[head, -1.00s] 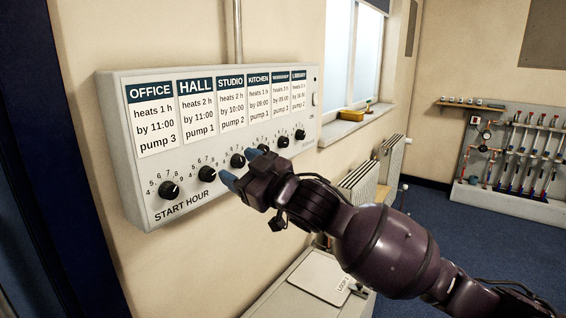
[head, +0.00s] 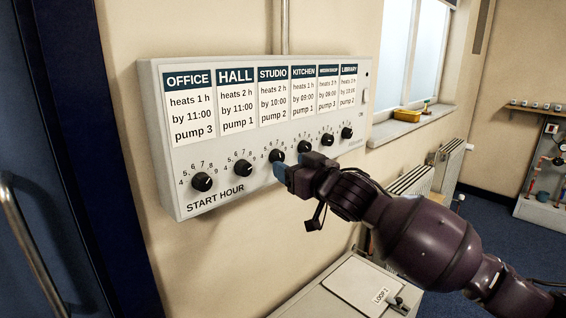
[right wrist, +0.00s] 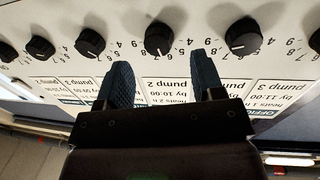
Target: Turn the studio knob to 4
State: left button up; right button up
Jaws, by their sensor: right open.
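The studio knob (head: 276,155) is a black dial, third from the left on the grey heating panel (head: 155,130), under the STUDIO label (head: 272,73). In the right wrist view, which is upside down, the knob (right wrist: 159,38) lies ahead, between the lines of the two fingers. Its white mark seems to point toward the upper part of the scale; the exact number is unclear. My right gripper (head: 295,165) is open and empty, just below and right of the knob. In the wrist view its blue fingers (right wrist: 163,75) stop short of the knob. My left gripper is not in view.
The hall knob (head: 243,168) and kitchen knob (head: 305,146) sit close on either side. A cabinet with a clipboard (head: 366,285) stands below. A radiator (head: 412,180) and window sill (head: 400,128) are to the right, a blue door (head: 70,200) to the left.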

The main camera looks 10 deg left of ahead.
aim_at(280, 159)
jog(key=x, duration=0.3)
jog(key=shift+w+f, duration=0.1)
jog(key=shift+w, duration=0.05)
jog(key=shift+w+a, duration=0.3)
jog(key=shift+a, duration=0.05)
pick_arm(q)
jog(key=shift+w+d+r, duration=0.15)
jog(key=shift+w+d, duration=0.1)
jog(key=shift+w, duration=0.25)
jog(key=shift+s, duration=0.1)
pick_arm(e)
jog(key=shift+c, duration=0.2)
jog(key=c, duration=0.9)
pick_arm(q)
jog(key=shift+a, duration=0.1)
